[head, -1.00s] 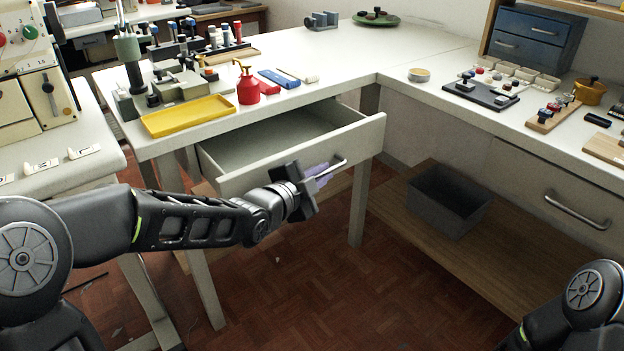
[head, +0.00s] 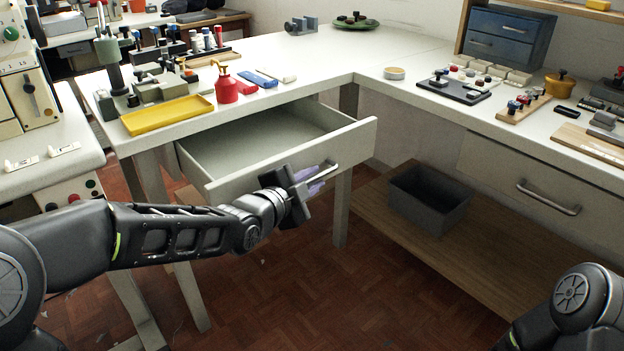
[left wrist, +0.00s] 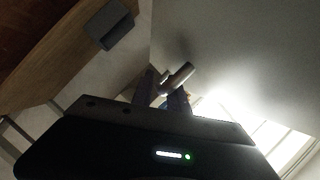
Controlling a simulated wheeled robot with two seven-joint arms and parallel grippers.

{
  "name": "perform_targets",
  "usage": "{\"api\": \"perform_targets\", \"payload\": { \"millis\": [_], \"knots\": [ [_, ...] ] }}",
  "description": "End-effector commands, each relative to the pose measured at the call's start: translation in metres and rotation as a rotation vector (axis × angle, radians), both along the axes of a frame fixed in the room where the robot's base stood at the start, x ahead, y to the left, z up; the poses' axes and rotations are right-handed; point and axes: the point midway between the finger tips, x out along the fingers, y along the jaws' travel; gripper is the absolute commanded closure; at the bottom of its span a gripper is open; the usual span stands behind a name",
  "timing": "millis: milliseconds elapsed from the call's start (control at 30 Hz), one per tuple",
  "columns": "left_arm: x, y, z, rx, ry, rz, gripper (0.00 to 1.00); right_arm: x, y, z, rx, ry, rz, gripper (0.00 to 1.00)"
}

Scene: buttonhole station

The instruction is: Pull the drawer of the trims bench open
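The white drawer (head: 235,179) under the left-hand bench (head: 290,57) stands well out, and its inside looks empty. A metal bar handle (head: 322,172) is on its front. My left gripper (head: 318,178) is at the handle, with its fingers around the bar and apparently shut on it. The left wrist view also shows the handle (left wrist: 178,78) between the two fingers (left wrist: 165,92). My right arm shows only in part at the lower right of the head view; its gripper is out of frame.
A yellow tray (head: 168,115) and a red pump bottle (head: 226,85) stand on the bench above the drawer. A grey bin (head: 430,200) sits on the low wooden shelf to the right. A second, shut drawer (head: 500,170) is in the right bench.

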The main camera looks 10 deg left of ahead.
Motion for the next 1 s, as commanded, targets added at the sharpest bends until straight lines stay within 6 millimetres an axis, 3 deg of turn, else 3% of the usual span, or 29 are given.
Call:
{"api": "perform_targets", "payload": {
  "millis": [267, 700, 1000],
  "knots": [
    [-0.007, 0.003, 0.004, 0.0, -0.002, 0.0, 0.8, 0.0, 0.0, 0.003, 0.0, 0.001, 0.0, 0.64],
    [-0.066, 0.025, 0.018, 0.001, -0.002, 0.001, 0.8, -0.003, -0.001, 0.02, 0.001, 0.008, 0.004, 0.64],
    [-0.072, 0.026, 0.017, 0.0, 0.0, 0.0, 0.8, -0.004, -0.001, 0.02, 0.002, 0.01, 0.005, 0.64]
  ]
}}
